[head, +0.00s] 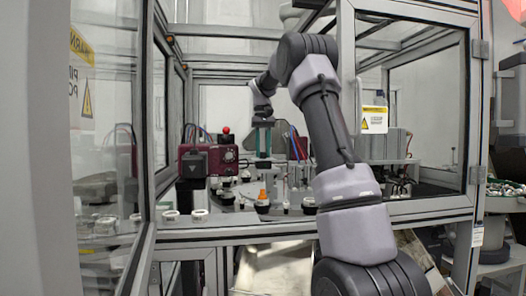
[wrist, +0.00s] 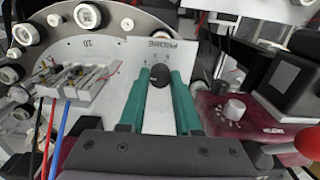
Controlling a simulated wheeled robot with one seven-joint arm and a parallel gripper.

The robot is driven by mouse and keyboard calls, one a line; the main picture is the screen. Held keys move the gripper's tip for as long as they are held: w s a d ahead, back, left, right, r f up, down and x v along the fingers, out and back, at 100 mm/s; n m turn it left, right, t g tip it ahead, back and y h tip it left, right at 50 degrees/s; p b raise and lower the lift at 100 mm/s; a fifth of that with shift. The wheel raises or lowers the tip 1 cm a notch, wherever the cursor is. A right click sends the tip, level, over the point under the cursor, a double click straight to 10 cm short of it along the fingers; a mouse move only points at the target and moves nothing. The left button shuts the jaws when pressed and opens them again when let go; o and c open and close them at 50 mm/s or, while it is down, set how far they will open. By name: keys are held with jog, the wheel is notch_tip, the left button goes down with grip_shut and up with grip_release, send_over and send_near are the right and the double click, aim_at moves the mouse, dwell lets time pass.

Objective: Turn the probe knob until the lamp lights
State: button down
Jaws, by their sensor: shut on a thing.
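The probe knob (wrist: 160,75) is black and round, on a pale panel (wrist: 152,48) whose printed label appears to read PROBE. My gripper (wrist: 158,78) has two green fingers, one on each side of the knob, and is shut on it. In the head view my gripper (head: 263,150) points down inside the cell, and the knob cannot be made out there. I cannot pick out the lamp for certain, and I see no clearly lit lamp.
A maroon box (wrist: 215,125) with a white knob (wrist: 235,109) stands right of my gripper, near a red ball (wrist: 288,154). Metal clamps (wrist: 80,80) and coloured wires (wrist: 55,135) lie to the left. The cell's frame post (head: 346,90) stands close to my arm.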

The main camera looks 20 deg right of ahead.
jog(key=shift+m, duration=1.6)
jog(key=c, duration=0.6)
grip_release()
notch_tip(320, 180, up, 11)
jog(key=shift+f, duration=0.1)
